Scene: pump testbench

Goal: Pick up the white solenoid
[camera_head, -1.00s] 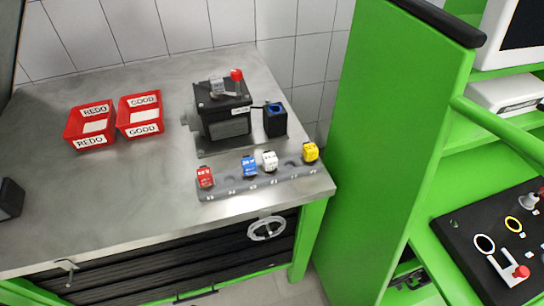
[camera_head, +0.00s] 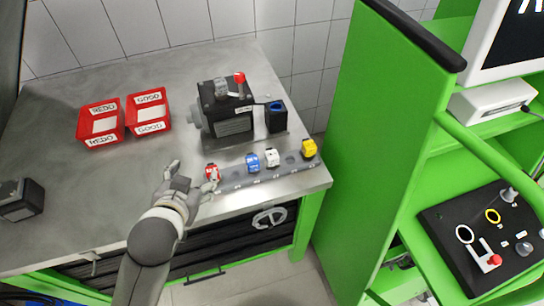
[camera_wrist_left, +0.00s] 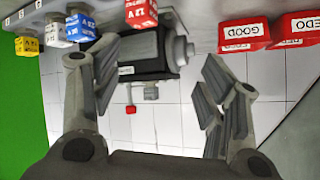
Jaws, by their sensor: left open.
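The white solenoid (camera_head: 272,159) stands in the grey rack (camera_head: 238,181) near the table's front right edge, between the blue solenoid (camera_head: 252,162) and the yellow solenoid (camera_head: 309,148). It also shows at the upper left of the left wrist view (camera_wrist_left: 58,35). My left gripper (camera_head: 192,176) is open and empty, left of the white solenoid and close to the red solenoid (camera_head: 212,173). In the left wrist view its spread fingers (camera_wrist_left: 160,75) have nothing between them. My right gripper is out of view.
A dark pump (camera_head: 228,118) with a red knob stands behind the rack, beside a small black box (camera_head: 276,117). Two red bins, REDO (camera_head: 101,138) and GOOD (camera_head: 149,128), stand at the back left. A green cabinet wall (camera_head: 370,150) rises right of the table.

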